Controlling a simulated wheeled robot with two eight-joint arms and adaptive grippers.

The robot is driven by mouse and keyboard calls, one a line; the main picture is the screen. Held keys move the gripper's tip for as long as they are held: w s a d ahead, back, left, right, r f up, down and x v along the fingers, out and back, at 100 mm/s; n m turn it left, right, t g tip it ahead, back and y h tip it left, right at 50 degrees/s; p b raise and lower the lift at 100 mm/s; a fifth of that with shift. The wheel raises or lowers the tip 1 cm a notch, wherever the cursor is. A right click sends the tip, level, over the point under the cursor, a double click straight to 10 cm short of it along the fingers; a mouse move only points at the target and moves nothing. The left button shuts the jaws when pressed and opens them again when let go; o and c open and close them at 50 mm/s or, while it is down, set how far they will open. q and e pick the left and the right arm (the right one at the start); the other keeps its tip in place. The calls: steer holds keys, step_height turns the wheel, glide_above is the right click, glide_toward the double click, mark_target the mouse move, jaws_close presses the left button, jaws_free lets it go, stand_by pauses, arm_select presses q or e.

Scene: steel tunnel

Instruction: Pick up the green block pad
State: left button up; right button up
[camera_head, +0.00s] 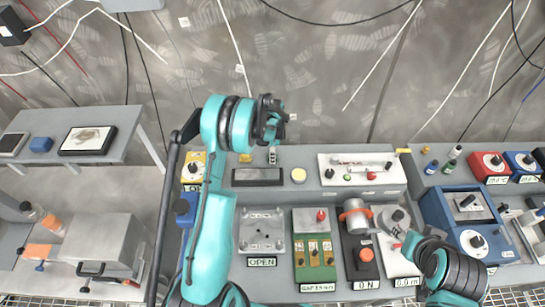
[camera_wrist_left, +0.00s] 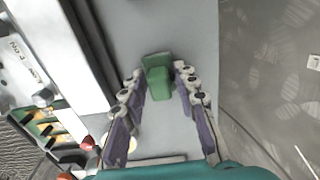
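The green block pad (camera_wrist_left: 158,80) lies on a grey surface in the left wrist view. My left gripper (camera_wrist_left: 158,72) has its two fingers spread on either side of the block, with narrow gaps seeming to remain at the tips. In the head view my left gripper (camera_head: 272,120) is above the back of the grey bench; the block cannot be made out clearly there. My right gripper (camera_head: 398,238) is low at the right, by a grey device, and its finger opening is unclear.
The grey bench (camera_head: 330,203) carries an OPEN plate (camera_head: 262,230), a green switch panel (camera_head: 315,250), an orange-ringed cylinder (camera_head: 355,215) and a white tray (camera_head: 385,172). Blue (camera_head: 465,205) and red (camera_head: 488,165) devices stand at right. A side table (camera_head: 130,125) is at left.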

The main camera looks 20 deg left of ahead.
arm_select(q)
steer(key=shift+r, duration=0.5)
steer(key=r, duration=0.2)
steer(key=d+r, duration=0.1)
steer(key=r, duration=0.1)
steer(key=shift+d, duration=0.15)
steer(key=s+d+r, duration=0.1)
steer(key=d+r, duration=0.5)
steer(key=d, duration=0.4)
steer(key=shift+d, duration=0.15)
steer(key=shift+s, duration=0.1)
steer(key=shift+c, duration=0.5)
